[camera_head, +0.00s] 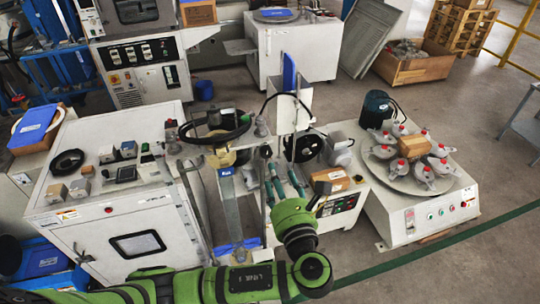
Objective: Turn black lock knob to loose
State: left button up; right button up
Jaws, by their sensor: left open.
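I cannot pick out the black lock knob for certain. A small dark round part (265,151) shows on the middle machine, beside its upright posts, but it is too small to identify. My left arm, green, comes in along the bottom and bends up in front of the middle machine. My right gripper is out of the picture.
A black handwheel ring (214,133) stands above the middle machine. On the left, a white cabinet (125,215) carries small instruments and a black ring (67,163). On the right, a round table (400,184) bears several grey, red-topped parts. Open floor (455,110) lies behind it.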

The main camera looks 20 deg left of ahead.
aim_at(267, 155)
pick_arm(q)
jog(key=w+a, duration=0.1)
jog(key=w+a+r+p, duration=0.1)
jog(key=shift+a, duration=0.3)
jog(key=p+x, duration=0.1)
jog(key=x, duration=0.2)
jog(key=shift+w+d+f, duration=0.1)
jog(key=shift+w+f, duration=0.05)
jog(key=shift+w, duration=0.25)
jog(key=shift+f, duration=0.1)
grip_shut()
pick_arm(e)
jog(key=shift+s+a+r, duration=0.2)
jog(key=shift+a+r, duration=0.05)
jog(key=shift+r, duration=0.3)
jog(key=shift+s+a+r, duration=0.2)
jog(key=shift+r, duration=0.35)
